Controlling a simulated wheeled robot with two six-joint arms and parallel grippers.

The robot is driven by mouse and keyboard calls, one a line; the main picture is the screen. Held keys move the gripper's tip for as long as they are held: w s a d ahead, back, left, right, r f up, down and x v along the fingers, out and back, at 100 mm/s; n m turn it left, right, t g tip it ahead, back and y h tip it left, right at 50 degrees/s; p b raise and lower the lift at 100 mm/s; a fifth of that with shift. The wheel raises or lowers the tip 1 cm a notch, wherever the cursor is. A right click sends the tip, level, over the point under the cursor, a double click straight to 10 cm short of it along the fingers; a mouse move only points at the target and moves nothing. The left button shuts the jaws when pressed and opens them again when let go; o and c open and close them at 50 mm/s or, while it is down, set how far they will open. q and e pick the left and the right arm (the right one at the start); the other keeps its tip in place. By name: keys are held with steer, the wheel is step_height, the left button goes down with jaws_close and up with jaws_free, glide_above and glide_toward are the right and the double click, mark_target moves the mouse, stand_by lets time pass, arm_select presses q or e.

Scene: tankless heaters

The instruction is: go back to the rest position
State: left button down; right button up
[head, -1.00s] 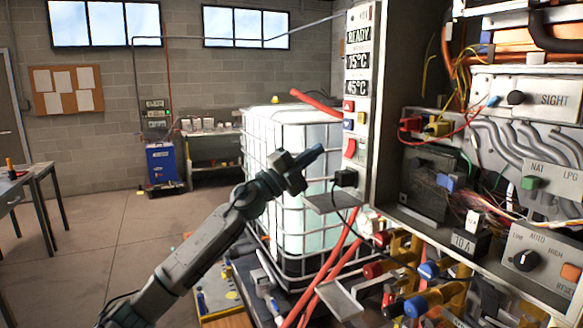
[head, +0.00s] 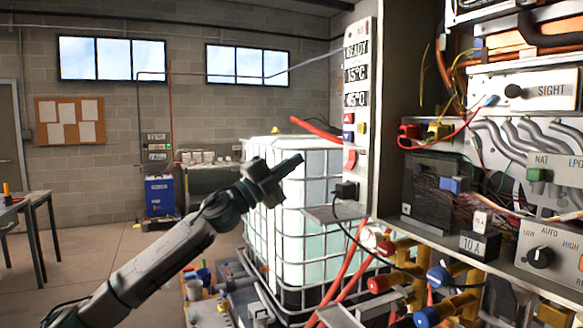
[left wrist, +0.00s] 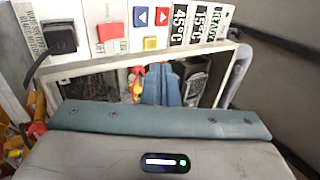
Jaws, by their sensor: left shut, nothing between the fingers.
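My left gripper (head: 290,165) is in the middle of the head view, its fingers closed together and empty. It is raised in front of the caged white tank and points right, towards the heater's control strip (head: 354,100), with a visible gap before it. In the left wrist view the closed fingers (left wrist: 161,86) show beyond the gripper body. The strip's buttons and its 45°C and 15°C displays (left wrist: 187,25) run along the top of that view. My right gripper is not in view.
The open heater cabinet (head: 388,120) with wires, knobs and valves fills the right side. The caged tank (head: 310,235) stands behind my left arm. A table (head: 25,208) is at the far left, a blue unit (head: 160,197) by the back wall. The floor (head: 110,245) between them is clear.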

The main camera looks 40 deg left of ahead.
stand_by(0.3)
